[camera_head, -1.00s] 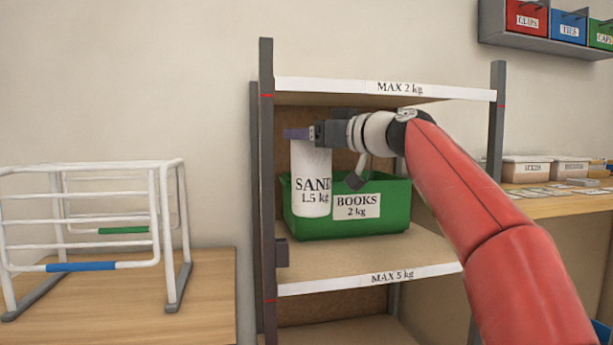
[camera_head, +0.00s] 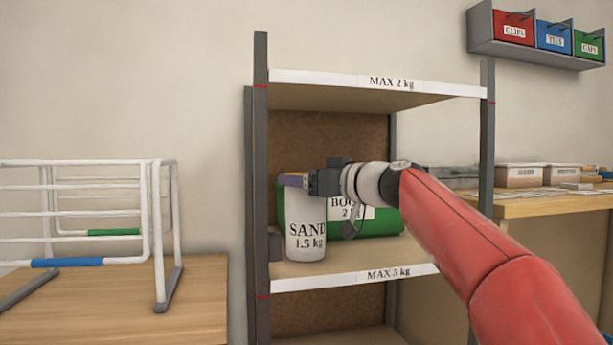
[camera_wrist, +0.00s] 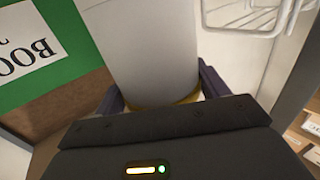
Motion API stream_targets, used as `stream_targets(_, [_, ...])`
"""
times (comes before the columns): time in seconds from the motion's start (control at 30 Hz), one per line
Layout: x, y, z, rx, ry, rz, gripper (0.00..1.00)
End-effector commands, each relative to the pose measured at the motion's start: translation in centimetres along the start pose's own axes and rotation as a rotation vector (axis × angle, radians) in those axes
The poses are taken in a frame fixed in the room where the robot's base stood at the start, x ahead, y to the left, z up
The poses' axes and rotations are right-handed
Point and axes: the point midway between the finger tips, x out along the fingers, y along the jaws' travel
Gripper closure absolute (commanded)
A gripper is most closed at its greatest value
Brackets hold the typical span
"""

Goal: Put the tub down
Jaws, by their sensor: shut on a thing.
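The white tub (camera_head: 306,232), labelled SAND 1.5 kg, is upright at the front left of the rack's middle shelf (camera_head: 350,262). Its base looks close to the shelf board; I cannot tell whether it touches. My gripper (camera_head: 294,180) is shut on the tub near its top. In the wrist view the tub (camera_wrist: 145,50) stands between the two fingers (camera_wrist: 160,95), with a yellowish band by them. The green bin (camera_head: 380,222), labelled BOOKS 2 kg, is behind and right of the tub, partly hidden by it and my arm.
The middle shelf's edge strip reads MAX 5 kg (camera_head: 388,274); the top shelf's reads MAX 2 kg (camera_head: 390,83). A grey post (camera_head: 261,150) is close left of the tub. A white tube frame (camera_head: 150,220) stands on a wooden table at left.

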Motion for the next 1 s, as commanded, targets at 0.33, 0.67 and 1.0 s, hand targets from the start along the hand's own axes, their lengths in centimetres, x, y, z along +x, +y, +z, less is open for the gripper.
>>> stream_targets(0.33, [0.1, 0.0, 0.1, 0.002, -0.002, -0.001, 0.05])
stream_targets(0.67, [-1.2, 0.1, 0.2, 0.001, -0.001, 0.002, 0.05])
stream_targets(1.0, [-8.2, 0.1, 0.0, 0.0, -0.004, 0.004, 0.05])
